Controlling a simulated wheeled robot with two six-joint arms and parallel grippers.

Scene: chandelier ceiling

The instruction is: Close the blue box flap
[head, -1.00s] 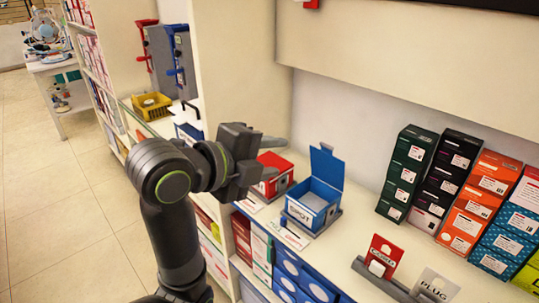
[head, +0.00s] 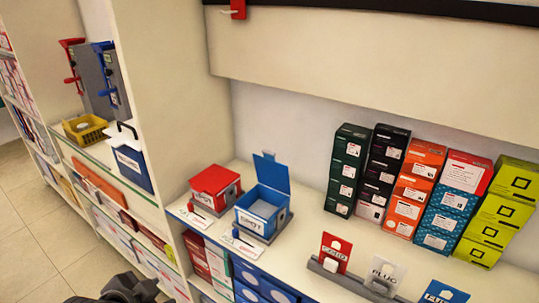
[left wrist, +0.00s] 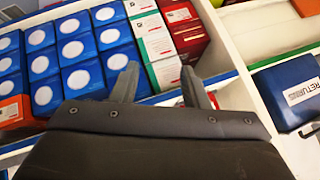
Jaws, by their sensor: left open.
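The blue box (head: 262,211) stands on a grey base on the counter in the head view, with a white label on its front. Its blue flap (head: 271,172) stands up at the back, so the box is open on top. My left gripper (left wrist: 160,86) is open and empty in the left wrist view, its two fingers spread over the shelf of boxed goods below the counter. In the head view only a dark part of my left arm (head: 125,289) shows at the bottom left, below the blue box; the fingertips cannot be made out there. My right gripper is not in view.
A red box (head: 214,188), closed, stands just left of the blue box. Stacked colored boxes (head: 398,180) line the wall at right. Small card stands (head: 334,253) are at the front right. A blue bin (head: 131,164) stands behind the divider panel at left.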

